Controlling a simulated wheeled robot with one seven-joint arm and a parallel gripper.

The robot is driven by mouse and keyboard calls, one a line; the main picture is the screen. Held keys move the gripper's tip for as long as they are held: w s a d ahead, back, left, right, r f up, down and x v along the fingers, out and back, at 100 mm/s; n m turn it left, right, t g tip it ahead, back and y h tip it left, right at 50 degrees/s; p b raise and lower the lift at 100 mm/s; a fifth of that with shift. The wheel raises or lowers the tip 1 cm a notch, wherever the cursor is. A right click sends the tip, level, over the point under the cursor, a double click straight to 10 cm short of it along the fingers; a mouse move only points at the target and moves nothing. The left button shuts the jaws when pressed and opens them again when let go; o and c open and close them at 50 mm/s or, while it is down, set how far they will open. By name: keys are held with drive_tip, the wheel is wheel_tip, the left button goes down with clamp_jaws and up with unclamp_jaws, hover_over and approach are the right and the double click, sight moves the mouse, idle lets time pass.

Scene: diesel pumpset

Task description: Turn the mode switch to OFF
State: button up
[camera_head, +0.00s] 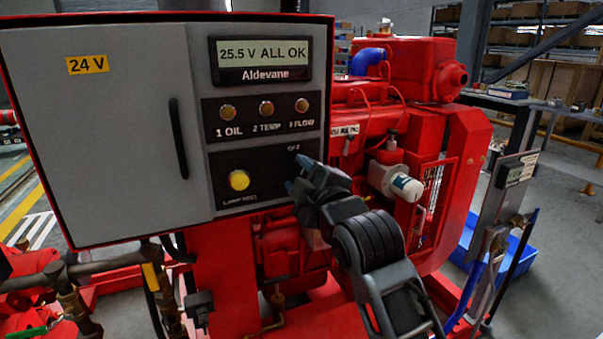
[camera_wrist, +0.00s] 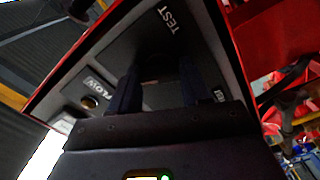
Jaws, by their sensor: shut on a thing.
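The mode switch sits on the lower right dark plate (camera_head: 268,168) of the grey control panel. In the head view my gripper (camera_head: 299,178) covers its knob, and an OFF label (camera_head: 293,149) shows just above. In the wrist view my gripper (camera_wrist: 158,80) has its two dark fingers on either side of a dark, poorly lit knob (camera_wrist: 155,68), shut on it. The knob's pointing direction cannot be made out.
The display (camera_head: 262,60) reads "25.5 V ALL OK". Three indicator lamps (camera_head: 266,108) sit above the switch plate, and a yellow lamp-test button (camera_head: 239,180) is left of my gripper. The red engine (camera_head: 400,130) with a white filter (camera_head: 400,184) stands close on the right.

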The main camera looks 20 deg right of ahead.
drive_tip(key=shift+n, duration=2.2)
drive_tip(key=o, duration=1.1)
drive_tip(key=shift+c, duration=0.2)
drive_tip(key=shift+s, duration=0.1)
drive_tip(key=s, duration=0.7)
drive_tip(key=shift+s+b, duration=0.3)
